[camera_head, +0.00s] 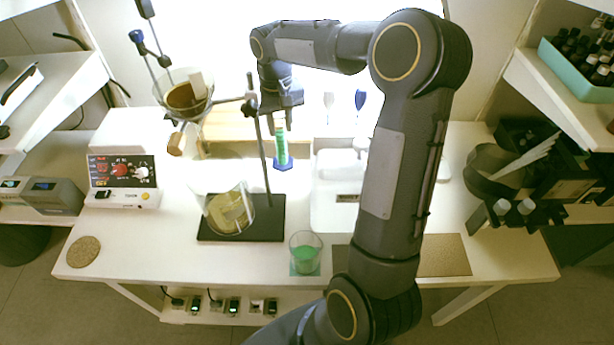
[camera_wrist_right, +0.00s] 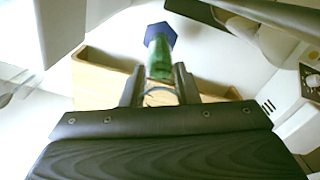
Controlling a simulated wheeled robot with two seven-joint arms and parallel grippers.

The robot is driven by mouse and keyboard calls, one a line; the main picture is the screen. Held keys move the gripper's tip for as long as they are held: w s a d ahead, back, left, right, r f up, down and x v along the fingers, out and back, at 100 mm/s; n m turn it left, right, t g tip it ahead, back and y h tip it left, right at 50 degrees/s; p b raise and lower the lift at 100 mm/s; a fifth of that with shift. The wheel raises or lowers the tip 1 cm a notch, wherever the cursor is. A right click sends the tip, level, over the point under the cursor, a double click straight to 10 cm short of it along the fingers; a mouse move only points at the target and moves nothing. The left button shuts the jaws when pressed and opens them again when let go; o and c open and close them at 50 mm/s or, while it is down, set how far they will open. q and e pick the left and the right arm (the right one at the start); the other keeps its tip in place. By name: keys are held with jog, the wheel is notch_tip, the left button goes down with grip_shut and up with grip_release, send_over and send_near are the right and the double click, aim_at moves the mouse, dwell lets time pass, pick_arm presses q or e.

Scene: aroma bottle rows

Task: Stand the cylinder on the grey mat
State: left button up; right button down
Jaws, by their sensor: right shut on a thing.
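The cylinder (camera_head: 281,149) is a slim clear tube with green liquid and a blue six-sided base. It is upright at the back middle of the table. My right gripper (camera_head: 280,106) is shut on its upper part from above. The right wrist view shows the green cylinder (camera_wrist_right: 160,58) between the two fingers (camera_wrist_right: 159,90), base away from me. I cannot tell whether the base touches the table. A dark grey mat edge (camera_head: 341,258) shows at the front, left of my right forearm, which hides the rest. My left gripper is not in view.
A wooden box (camera_head: 225,128) stands close behind the cylinder. A stand with a black plate (camera_head: 270,223) and a glass beaker (camera_head: 231,210) is in front-left. A cup of green liquid (camera_head: 305,250) stands at the front. A brown mat (camera_head: 443,256) lies at right.

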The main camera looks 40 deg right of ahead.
aim_at(282, 151)
notch_tip(282, 151, down, 10)
jog(key=shift+r, duration=0.15)
jog(key=c, duration=1.1)
grip_release()
